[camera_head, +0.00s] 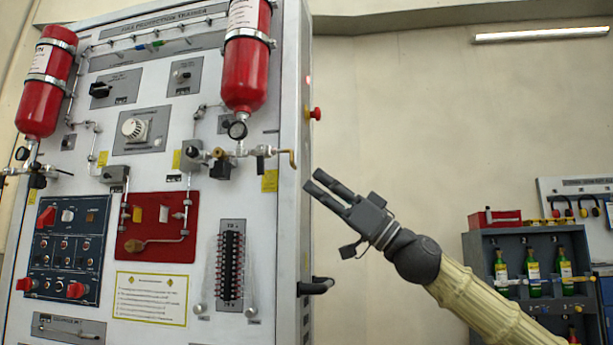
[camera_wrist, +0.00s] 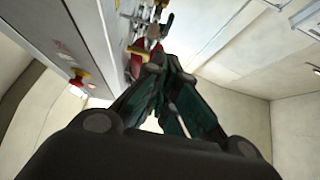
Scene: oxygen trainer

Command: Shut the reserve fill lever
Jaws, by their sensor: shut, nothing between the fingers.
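The front of the white trainer panel (camera_head: 205,275) fills the left of the head view. I cannot tell for sure which handle is the reserve fill lever. A small brass-coloured lever (camera_head: 292,158) sticks out at the panel's right edge, on the pipework below the right red bottle (camera_head: 246,60). My gripper (camera_head: 313,181) is shut and empty, apart from the panel, just right of and a little below the edge lever in the picture. In the wrist view its fingertips (camera_wrist: 168,66) meet, with red and metal fittings beyond, partly hidden.
A red knob (camera_head: 315,113) and a dark handle (camera_head: 316,286) project from the panel's right side. A second red bottle (camera_head: 45,82) hangs at the left. A grey shelf (camera_head: 480,262) with green bottles stands at the right. The wall behind my gripper is bare.

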